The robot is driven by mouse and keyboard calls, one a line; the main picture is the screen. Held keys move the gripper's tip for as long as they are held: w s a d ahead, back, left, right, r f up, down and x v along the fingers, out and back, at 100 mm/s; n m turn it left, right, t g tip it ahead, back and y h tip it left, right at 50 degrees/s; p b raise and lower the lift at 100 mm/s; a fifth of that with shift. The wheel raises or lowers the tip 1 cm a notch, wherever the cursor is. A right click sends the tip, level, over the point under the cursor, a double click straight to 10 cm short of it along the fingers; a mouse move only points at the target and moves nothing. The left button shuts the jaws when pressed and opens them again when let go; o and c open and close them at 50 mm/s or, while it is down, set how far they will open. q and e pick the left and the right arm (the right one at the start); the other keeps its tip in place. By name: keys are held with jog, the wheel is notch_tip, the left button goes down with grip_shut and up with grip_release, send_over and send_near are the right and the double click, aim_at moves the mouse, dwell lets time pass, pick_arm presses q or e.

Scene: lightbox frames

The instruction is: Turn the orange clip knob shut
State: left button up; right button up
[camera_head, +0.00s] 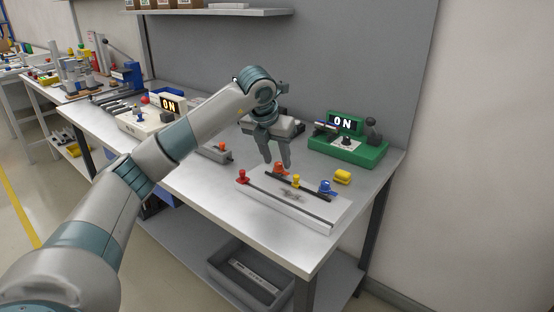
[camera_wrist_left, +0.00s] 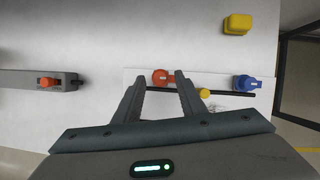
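An orange clip knob (camera_head: 278,169) sits on the black bar (camera_head: 302,186) of a white lightbox panel (camera_head: 318,217) on the bench. The knob also shows in the left wrist view (camera_wrist_left: 162,76). My left gripper (camera_head: 277,164) points down over the panel's back edge with its fingers apart and empty. In the left wrist view, the orange knob appears between the fingertips (camera_wrist_left: 159,75); I cannot tell whether they touch it. My right gripper is not in view.
A yellow block (camera_head: 342,176) lies behind the panel. A green device (camera_head: 350,150) with an ON display stands at the back right. A grey block (camera_head: 212,151) with another orange knob (camera_head: 222,146) is to the left. A white ON device (camera_head: 146,123) stands farther left.

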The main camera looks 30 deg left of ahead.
pick_arm(q)
jog(key=shift+w+f, duration=0.25)
jog(key=shift+f, duration=0.25)
grip_shut()
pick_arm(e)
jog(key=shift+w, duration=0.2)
